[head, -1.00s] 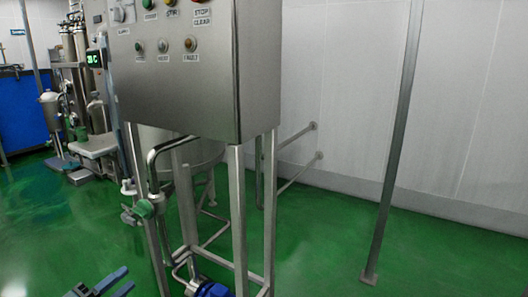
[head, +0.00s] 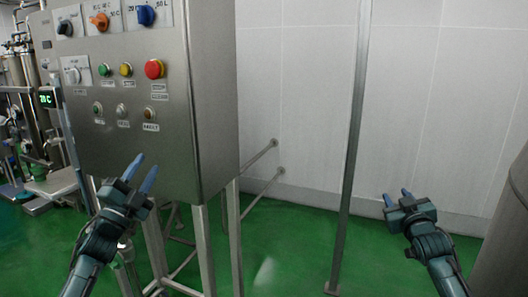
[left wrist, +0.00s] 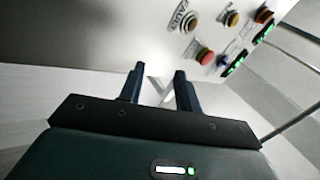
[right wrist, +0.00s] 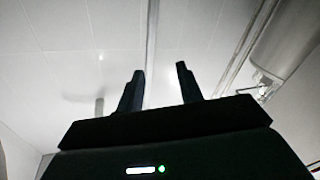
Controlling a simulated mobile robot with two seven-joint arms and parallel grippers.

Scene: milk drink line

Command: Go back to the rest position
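My left gripper (head: 140,174) is raised in front of the lower part of the steel control cabinet (head: 215,110). Its two blue fingers are apart with nothing between them, and they also show apart in the left wrist view (left wrist: 158,84). My right gripper (head: 397,197) is raised over the green floor in front of the white wall. Its fingers are apart and empty, as the right wrist view also shows (right wrist: 161,82). Whether the left fingers touch the cabinet cannot be told from the head view; they look apart from it.
The cabinet carries a red button (head: 155,69), smaller buttons and rotary knobs (head: 146,15). A thin steel post (head: 352,150) stands between the grippers. A large rounded steel body (head: 505,240) is at the right edge. Green floor (head: 290,245) lies open in the middle.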

